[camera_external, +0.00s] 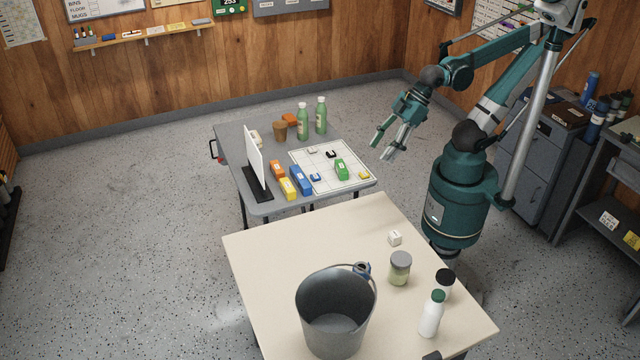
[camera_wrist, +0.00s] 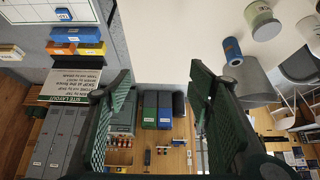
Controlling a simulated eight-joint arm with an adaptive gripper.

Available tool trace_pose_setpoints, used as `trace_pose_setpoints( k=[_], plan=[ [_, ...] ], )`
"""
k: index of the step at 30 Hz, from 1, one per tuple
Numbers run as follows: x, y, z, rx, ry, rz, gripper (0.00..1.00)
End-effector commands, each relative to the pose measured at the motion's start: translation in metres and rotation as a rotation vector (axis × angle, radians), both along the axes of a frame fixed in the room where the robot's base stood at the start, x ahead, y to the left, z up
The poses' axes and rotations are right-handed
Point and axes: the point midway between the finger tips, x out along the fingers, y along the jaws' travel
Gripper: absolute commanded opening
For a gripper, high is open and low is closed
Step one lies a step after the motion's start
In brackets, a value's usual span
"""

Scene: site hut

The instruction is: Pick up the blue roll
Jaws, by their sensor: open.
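The blue roll (camera_external: 364,270) is on the cream table just behind the bucket's rim in the external view, partly hidden by the bucket and its handle. My gripper (camera_external: 382,148) is open and empty, in the air by the right edge of the grey table, well away from the roll. In the wrist view its two fingers (camera_wrist: 160,80) stand wide apart with nothing between them.
The grey bucket (camera_external: 314,318) stands on the cream table (camera_external: 270,241). A white cube (camera_external: 395,238), a lidded jar (camera_external: 400,269), a black-lidded jar (camera_external: 444,284) and a white bottle (camera_external: 431,316) are right of it. The grey table (camera_external: 230,141) holds blocks, a grid board and green bottles (camera_external: 303,122).

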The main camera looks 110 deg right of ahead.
Motion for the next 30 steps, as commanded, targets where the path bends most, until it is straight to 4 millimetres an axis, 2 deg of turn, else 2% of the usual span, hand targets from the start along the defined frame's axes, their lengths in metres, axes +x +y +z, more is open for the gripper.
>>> trace_pose_setpoints(
  k=[15,30],
  plan=[
    [0.046,0.031,0.001,-0.092,0.091,0.207,0.52],
    [0.098,0.075,-0.016,-0.19,0.189,0.454,0.52]
  ],
)
